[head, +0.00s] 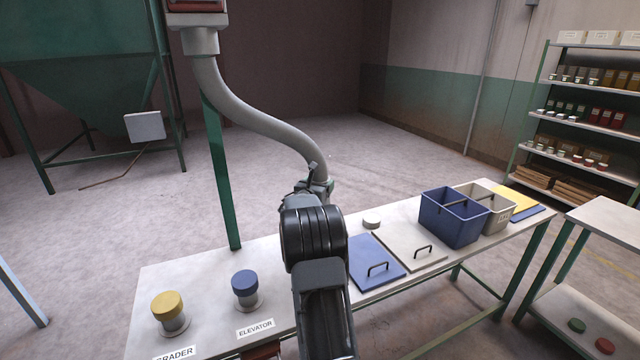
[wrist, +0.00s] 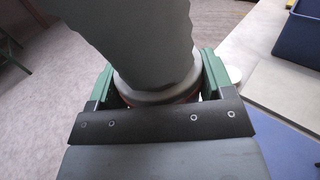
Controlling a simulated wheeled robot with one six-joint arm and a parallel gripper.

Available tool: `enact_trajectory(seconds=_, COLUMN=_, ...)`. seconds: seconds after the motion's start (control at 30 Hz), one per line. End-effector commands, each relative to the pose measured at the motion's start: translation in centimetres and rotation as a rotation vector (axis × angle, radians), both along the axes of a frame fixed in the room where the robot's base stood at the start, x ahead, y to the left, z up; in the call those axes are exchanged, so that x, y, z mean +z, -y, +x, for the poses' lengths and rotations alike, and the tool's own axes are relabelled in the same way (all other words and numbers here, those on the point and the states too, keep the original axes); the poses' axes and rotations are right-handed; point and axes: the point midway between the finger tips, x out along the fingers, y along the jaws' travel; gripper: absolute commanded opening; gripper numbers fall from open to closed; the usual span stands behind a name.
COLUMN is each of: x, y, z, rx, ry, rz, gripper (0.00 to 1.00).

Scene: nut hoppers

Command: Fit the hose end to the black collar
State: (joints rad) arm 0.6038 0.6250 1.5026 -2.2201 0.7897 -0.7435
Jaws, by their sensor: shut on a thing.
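A thick grey hose (head: 252,118) hangs from a grey outlet at the top left and curves down to my gripper (head: 313,187). Its end (wrist: 155,82) sits between the two green-sided jaws of my gripper (wrist: 158,92) in the wrist view, with a wider ring at its lower part. My gripper is shut on this hose end and holds it over or just beyond the bench's far edge; which of these I cannot tell. I see no black collar in either view. My arm covers part of the bench, and the hose's open mouth is hidden.
On the bench (head: 205,270) stand a yellow-capped stub (head: 167,306) by a GRADER label and a blue-capped stub (head: 245,284) by ELEVATOR. A blue lid (head: 368,258), a pale lid (head: 405,240) and a blue bin (head: 448,222) lie right of my arm. A green post (head: 219,170) rises behind.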

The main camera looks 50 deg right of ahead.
Motion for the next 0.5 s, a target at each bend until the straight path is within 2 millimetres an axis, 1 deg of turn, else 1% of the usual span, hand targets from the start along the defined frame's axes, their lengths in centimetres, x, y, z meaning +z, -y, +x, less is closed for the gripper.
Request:
enact_trajectory(seconds=0.03, x=-0.5, y=0.1, z=0.0, rx=-0.001, ry=-0.001, rz=-0.001, gripper=0.44)
enact_trajectory(seconds=0.5, x=-4.0, y=0.2, z=-0.2, rx=-0.003, ry=-0.001, rz=-0.001, gripper=0.44)
